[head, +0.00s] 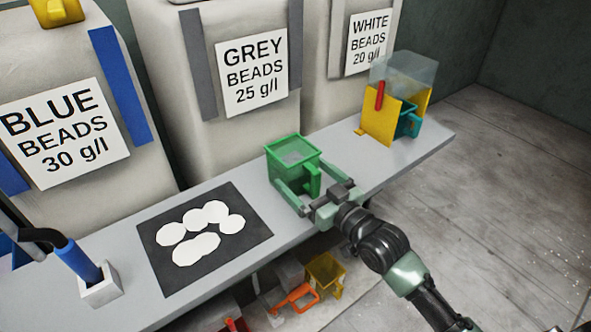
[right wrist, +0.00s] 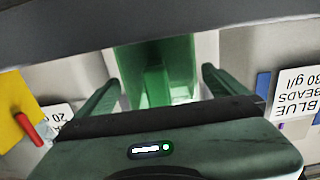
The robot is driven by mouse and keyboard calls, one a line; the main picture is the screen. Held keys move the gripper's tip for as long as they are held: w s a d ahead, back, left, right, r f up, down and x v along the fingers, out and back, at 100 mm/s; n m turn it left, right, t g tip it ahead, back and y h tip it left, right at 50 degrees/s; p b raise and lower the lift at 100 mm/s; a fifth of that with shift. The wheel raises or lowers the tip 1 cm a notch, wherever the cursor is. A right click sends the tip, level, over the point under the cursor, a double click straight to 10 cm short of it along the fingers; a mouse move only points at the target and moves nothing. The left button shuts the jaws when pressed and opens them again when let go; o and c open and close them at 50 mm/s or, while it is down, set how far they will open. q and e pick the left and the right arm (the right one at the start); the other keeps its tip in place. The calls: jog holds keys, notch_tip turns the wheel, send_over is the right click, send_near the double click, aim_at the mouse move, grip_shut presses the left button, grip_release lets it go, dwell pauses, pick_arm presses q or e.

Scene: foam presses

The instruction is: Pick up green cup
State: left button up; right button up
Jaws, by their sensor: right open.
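The green cup (head: 293,158) is a square, open-topped cup with a handle, standing upright on the grey bench in the head view. Its handle (head: 313,181) faces my right arm. My right gripper (head: 297,186) is open, with one finger on each side of the cup near the handle. In the right wrist view the cup's green handle and wall (right wrist: 160,70) show between the two open fingers (right wrist: 155,85). I cannot tell whether a finger touches the cup. My left gripper is not in view.
A yellow holder (head: 381,122) with a teal cup (head: 409,121) stands right on the bench (head: 345,160). A black mat (head: 157,238) with white discs lies left. A blue-handled tool (head: 78,260) stands in a white block. Labelled bead sacks (head: 290,20) line the back. Coloured items lie below.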

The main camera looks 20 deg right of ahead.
aim_at(305, 174)
jog(key=x, duration=0.2)
jog(key=shift+w+a, duration=0.1)
jog(key=shift+w, duration=0.2)
jog(key=shift+w+f, duration=0.1)
jog(key=shift+w, duration=0.1)
jog(key=c, duration=1.3)
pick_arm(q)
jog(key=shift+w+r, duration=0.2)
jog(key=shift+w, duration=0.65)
pick_arm(e)
jog(key=shift+r, duration=0.5)
pick_arm(q)
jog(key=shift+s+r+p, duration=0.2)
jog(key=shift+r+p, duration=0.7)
jog(key=shift+p, duration=0.1)
pick_arm(e)
notch_tip(305, 174, up, 19)
